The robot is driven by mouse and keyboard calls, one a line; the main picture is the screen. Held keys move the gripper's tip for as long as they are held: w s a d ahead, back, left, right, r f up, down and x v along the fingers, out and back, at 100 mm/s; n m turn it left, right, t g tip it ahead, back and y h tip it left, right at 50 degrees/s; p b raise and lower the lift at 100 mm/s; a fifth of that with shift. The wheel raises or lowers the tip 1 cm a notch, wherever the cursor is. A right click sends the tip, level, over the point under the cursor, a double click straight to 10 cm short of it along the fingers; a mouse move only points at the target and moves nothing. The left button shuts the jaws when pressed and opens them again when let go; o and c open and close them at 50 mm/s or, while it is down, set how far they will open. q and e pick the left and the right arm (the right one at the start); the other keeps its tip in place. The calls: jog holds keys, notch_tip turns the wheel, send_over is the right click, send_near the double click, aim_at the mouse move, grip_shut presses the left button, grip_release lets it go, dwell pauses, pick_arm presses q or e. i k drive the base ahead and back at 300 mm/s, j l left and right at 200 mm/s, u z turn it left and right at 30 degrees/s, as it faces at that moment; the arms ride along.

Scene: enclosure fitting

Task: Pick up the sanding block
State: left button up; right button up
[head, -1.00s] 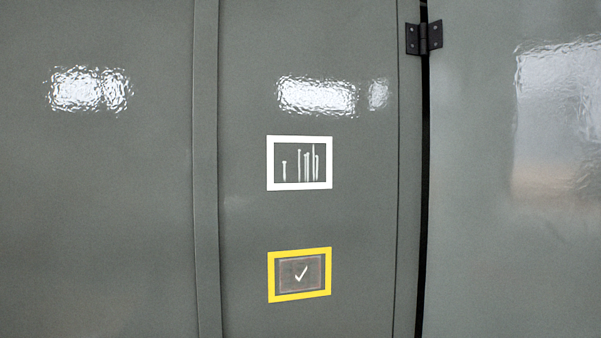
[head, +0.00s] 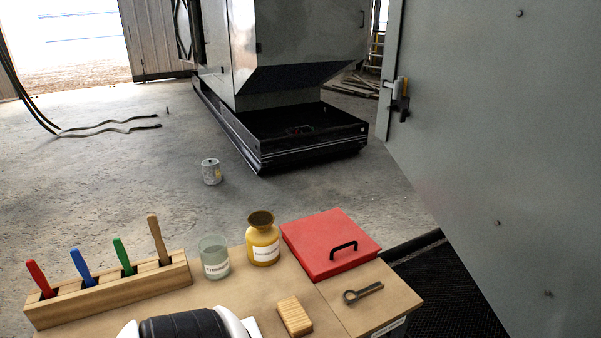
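The sanding block appears to be the small tan block (head: 294,316) near the front edge of the head view, lying on the light wooden bench top (head: 350,315). It has rounded edges and lengthwise lines on its top. It stands apart from the things around it. Neither of my grippers shows in the head view, so their state is hidden.
A wooden rack (head: 110,290) with coloured handles stands left. A glass jar (head: 214,257), a yellow bottle (head: 263,240) and a red box (head: 330,243) line the back. A dark ring-ended tool (head: 362,292) lies right of the block. A grey panel (head: 500,130) rises at right.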

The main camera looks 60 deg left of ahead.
aim_at(297, 323)
jog(key=u, duration=1.8)
jog(key=i+j+u, duration=0.5)
jog(key=j, duration=0.2)
jog(key=k, duration=0.1)
